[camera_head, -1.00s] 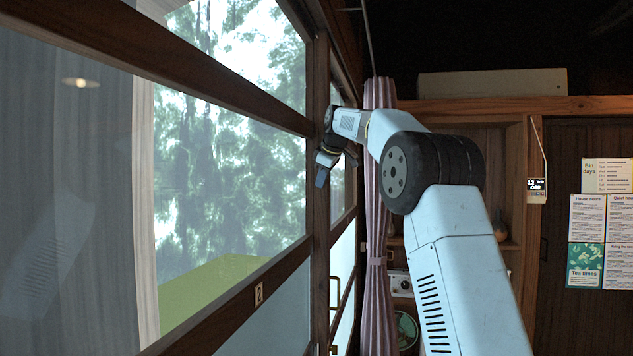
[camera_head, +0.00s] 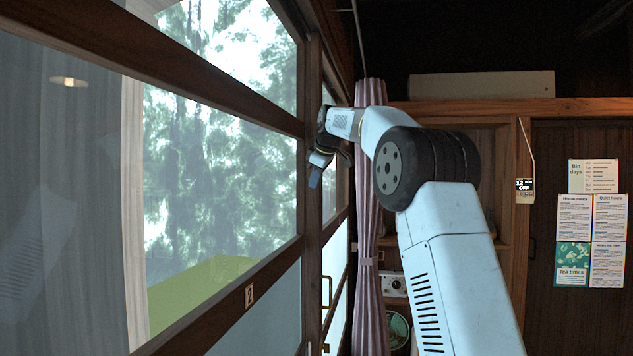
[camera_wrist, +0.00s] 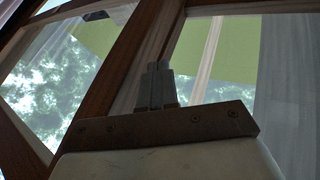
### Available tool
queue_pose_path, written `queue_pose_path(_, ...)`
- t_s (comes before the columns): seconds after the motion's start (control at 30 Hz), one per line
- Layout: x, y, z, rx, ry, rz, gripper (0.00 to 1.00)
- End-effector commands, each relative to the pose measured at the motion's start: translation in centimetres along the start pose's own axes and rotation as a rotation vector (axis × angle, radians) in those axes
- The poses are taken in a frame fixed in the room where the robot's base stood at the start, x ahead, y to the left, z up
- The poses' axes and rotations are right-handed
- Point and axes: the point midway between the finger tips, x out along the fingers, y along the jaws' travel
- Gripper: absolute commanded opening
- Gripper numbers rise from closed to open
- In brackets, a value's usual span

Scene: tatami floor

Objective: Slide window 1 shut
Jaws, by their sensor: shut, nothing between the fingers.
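A wood-framed window pane with a "2" plate (camera_head: 249,295) fills the left of the head view. Beyond it, a narrower framed pane (camera_head: 330,198) stands at a steep angle; I see no "1" plate on it, so I cannot tell if it is window 1. My gripper (camera_head: 315,178) is up against or close in front of the upright frame between these panes; contact is unclear. In the wrist view my gripper (camera_wrist: 158,88) has its fingers together, empty, in front of a dark wooden frame post (camera_wrist: 125,70) with glass on both sides.
A pull handle (camera_head: 327,292) is on the lower frame, below my gripper. A pink curtain (camera_head: 369,230) hangs just right of the far pane. Wooden shelving (camera_head: 500,105) and a wall with notices (camera_head: 590,240) stand further right.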

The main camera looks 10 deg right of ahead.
Motion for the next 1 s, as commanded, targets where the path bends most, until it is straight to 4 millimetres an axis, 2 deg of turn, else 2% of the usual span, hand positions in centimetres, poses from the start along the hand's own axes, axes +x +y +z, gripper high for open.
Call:
queue_pose_path(0.1, -0.8, -1.4, -0.5, -0.004, 0.003, -0.005, 0.0)
queue_pose_path(0.6, -8.8, -1.4, -0.6, -0.004, 0.004, -0.009, 0.0)
queue_pose_path(0.8, -10.1, -1.3, -0.5, -0.003, 0.003, -0.01, 0.0)
queue_pose_path(1.0, -10.5, -1.6, -0.3, 0.004, 0.001, -0.01, 0.0)
